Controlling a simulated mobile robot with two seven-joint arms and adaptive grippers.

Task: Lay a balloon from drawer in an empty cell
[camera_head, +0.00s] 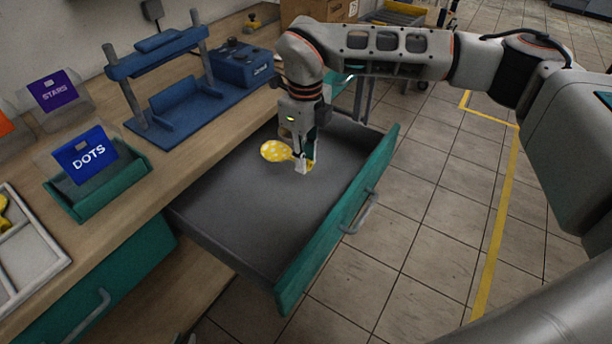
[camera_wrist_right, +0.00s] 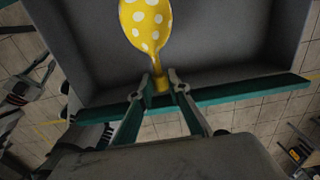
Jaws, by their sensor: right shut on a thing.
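A yellow balloon with white dots (camera_head: 276,151) is in the open drawer (camera_head: 235,196), which has a dark grey inside and a green front. My right gripper (camera_head: 304,166) reaches down into the drawer and is shut on the balloon's neck end. The right wrist view shows the balloon (camera_wrist_right: 147,22) stretching away from the fingertips (camera_wrist_right: 162,82). I cannot tell whether the balloon touches the drawer floor. A white tray with cells (camera_head: 42,270) stands at the left edge of the head view, with a yellow thing in one cell. My left gripper is not in view.
A green holder with a blue DOTS card (camera_head: 88,157) and a purple STARS card (camera_head: 54,90) stand on the wooden bench. A blue press frame (camera_head: 160,100) and blue box (camera_head: 242,65) are behind. The drawer's handle (camera_head: 362,214) sticks out over the tiled floor.

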